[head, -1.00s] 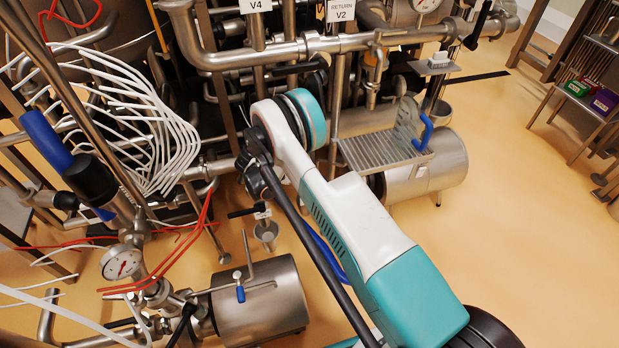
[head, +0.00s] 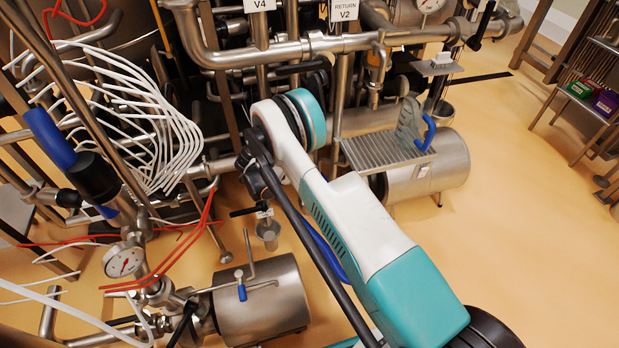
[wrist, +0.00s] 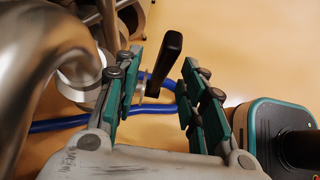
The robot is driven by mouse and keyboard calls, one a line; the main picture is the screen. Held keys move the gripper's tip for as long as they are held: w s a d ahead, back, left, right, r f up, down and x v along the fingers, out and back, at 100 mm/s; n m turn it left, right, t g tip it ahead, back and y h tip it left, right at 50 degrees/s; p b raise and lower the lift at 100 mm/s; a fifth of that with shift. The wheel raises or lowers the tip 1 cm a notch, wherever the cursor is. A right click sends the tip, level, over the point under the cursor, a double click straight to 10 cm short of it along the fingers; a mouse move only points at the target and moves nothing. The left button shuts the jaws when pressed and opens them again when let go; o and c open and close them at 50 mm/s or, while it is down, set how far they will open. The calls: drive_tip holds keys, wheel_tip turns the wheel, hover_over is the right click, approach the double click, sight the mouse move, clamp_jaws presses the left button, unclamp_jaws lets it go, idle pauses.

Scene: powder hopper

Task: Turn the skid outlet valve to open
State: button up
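In the wrist view, a black valve handle (wrist: 172,62) stands between and beyond the fingers of my gripper (wrist: 160,72). The gripper is open, with a teal-padded finger on each side of the handle. I see a gap on both sides and no clear contact. The handle's lower end sits near a pale fitting in front of a blue hose (wrist: 60,125).
A thick steel pipe (wrist: 40,70) is close on the left in the wrist view. In the head view, a steel cylinder (head: 262,300), a pressure gauge (head: 124,262) and white tubes (head: 165,150) crowd the left. Open floor (head: 520,220) lies to the right.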

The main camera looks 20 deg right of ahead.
drive_tip(key=shift+d, duration=0.15)
drive_tip(key=shift+r, duration=0.1)
drive_tip(key=v, duration=1.2)
idle(0.3)
